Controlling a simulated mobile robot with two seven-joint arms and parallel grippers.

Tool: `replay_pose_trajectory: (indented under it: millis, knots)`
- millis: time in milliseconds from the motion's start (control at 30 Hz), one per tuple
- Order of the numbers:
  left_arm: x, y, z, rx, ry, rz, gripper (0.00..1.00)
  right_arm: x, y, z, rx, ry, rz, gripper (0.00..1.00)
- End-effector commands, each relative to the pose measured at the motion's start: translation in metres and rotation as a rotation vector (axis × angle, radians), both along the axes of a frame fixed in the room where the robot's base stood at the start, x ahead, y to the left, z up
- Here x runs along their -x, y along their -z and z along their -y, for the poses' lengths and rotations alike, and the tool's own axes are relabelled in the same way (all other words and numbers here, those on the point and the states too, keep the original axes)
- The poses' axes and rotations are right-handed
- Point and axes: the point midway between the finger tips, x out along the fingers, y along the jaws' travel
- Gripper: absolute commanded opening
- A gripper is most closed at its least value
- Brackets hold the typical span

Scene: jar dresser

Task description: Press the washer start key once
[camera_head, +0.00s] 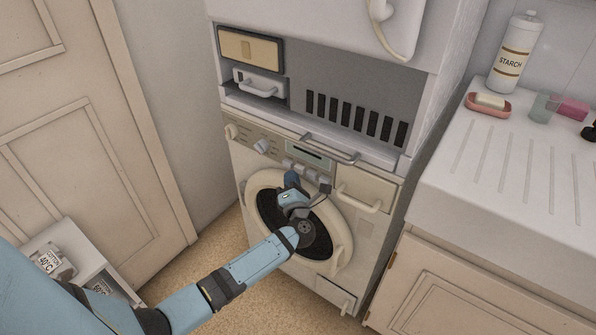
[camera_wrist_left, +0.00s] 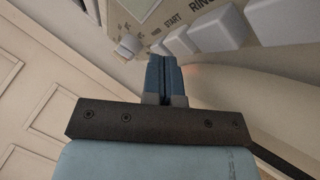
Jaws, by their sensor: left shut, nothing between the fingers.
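The washer (camera_head: 359,227) stands in front of me, with its round dark door below a control panel. A row of pale keys runs along the panel. In the left wrist view the label START stands above one white key (camera_wrist_left: 180,42), second from the left; the row also shows small in the head view. My left gripper (camera_head: 291,175) is in front of the panel, just below the keys. In the left wrist view its blue fingers (camera_wrist_left: 163,62) are shut together and empty, close under the start key. I cannot tell whether they touch it. My right gripper is not in view.
A round dial (camera_head: 262,146) is left of the keys, and a drawer handle (camera_head: 358,199) is to their right. A handle bar (camera_head: 331,149) juts out above the panel. A counter (camera_head: 515,215) with a starch bottle (camera_head: 513,52) stands at right, a door (camera_head: 95,130) at left.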

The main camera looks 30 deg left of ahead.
Motion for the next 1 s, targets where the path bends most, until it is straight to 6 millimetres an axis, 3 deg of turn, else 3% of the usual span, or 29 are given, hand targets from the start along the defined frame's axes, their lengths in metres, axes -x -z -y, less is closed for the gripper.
replay_pose_trajectory:
  millis: [667, 1000]
  knots:
    - [-0.005, 0.0, 0.0, 0.0, 0.0, 0.0, 0.0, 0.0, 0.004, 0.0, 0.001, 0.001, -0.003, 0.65]
    - [0.007, -0.001, 0.0, 0.001, 0.001, 0.0, 0.0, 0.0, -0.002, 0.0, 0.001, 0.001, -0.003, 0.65]
